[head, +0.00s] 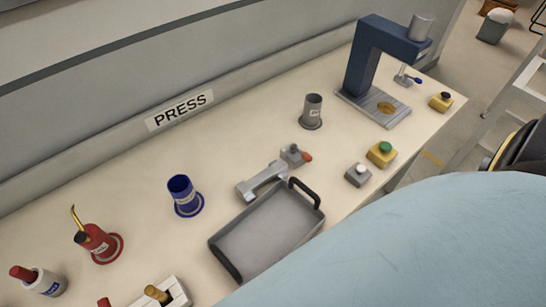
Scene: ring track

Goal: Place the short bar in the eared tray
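The eared tray (268,232) is a grey, shallow rectangular tray with dark handles at its two ends. It stands on the bench in the lower middle of the head view, and it looks empty. A short grey bar-like piece with thicker ends (262,181) lies on the bench just behind the tray, outside it. I cannot tell for certain that it is the short bar. Neither of my grippers shows in the head view.
A toggle clamp with an orange tip (295,156) sits by the bar-like piece. A blue cup (183,196), red oil can (98,244), grey cup (312,111) and blue press (369,65) stand around. A pale blue shape (420,245) covers the lower right.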

